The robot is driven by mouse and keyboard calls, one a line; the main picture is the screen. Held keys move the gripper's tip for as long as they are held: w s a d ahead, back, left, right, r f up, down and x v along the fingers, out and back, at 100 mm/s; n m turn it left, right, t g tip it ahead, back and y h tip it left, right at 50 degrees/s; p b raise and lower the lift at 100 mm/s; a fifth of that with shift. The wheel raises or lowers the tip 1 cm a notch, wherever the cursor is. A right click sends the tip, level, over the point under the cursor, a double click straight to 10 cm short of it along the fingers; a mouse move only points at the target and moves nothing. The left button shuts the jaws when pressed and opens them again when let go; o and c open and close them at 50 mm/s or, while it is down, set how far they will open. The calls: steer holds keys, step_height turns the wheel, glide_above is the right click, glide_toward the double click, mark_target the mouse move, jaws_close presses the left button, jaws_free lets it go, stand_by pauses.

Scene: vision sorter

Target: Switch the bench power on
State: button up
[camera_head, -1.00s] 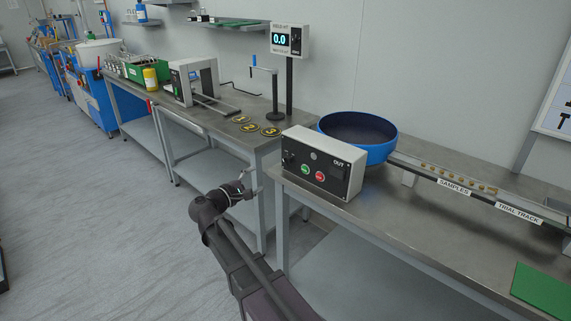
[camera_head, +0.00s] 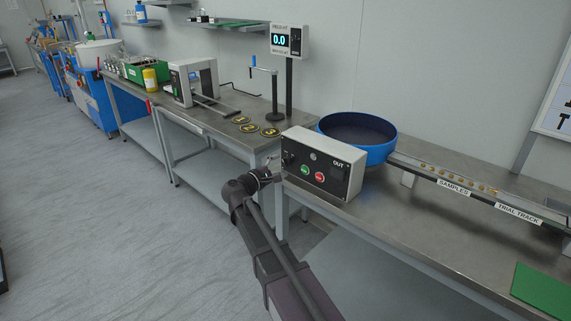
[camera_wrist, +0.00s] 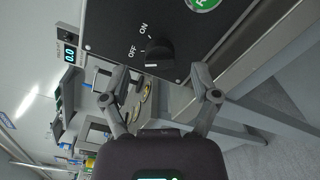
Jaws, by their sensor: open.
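The control box (camera_head: 322,168) stands at the left end of the near bench, its dark front panel facing me. A black rotary switch (camera_wrist: 158,54) is on this panel, beside printed ON and OFF marks in the wrist view. It also shows small at the panel's left end in the head view (camera_head: 289,158). I cannot tell surely which mark it points to. My gripper (camera_wrist: 159,74) is open and empty, its fingers spread to either side of the switch in the wrist view. In the head view my gripper is close in front of the panel's left end.
A green button (camera_head: 305,170) and a red button (camera_head: 320,177) sit on the panel right of the switch. A blue bowl (camera_head: 375,150) stands behind the box, with a sample track (camera_head: 470,190) to its right.

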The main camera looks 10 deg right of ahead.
mark_target(285, 163)
steer(key=shift+x, duration=1.55)
jaws_close()
